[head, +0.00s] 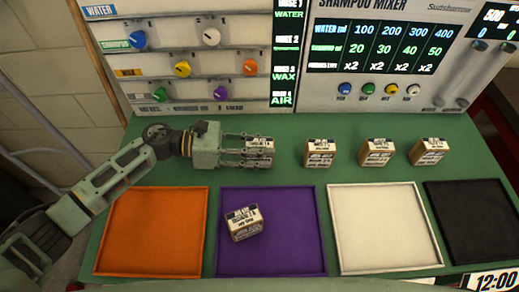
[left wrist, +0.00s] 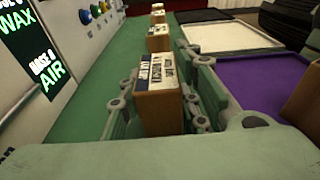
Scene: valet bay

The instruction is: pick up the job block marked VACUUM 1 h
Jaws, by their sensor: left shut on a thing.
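My left gripper (head: 245,152) reaches in from the left over the green counter. It is shut on a tan job block (head: 262,146) with a white label on top. In the left wrist view that block (left wrist: 158,98) stands upright between the two fingers. Its label is too small and blurred to read for certain as VACUUM 1 h. Three similar blocks stand in a row to the right: one (head: 319,153), a second (head: 376,153) and a third (head: 428,151). Another block (head: 245,224) lies slightly turned on the purple tray (head: 298,262). My right gripper is out of view.
An orange tray (head: 152,232), a white tray (head: 385,228) and a black tray (head: 472,218) line the counter's front, all empty. A panel with coloured knobs (head: 183,68) and a shampoo mixer panel (head: 390,50) stand behind. The green counter (head: 290,175) is clear between the blocks and trays.

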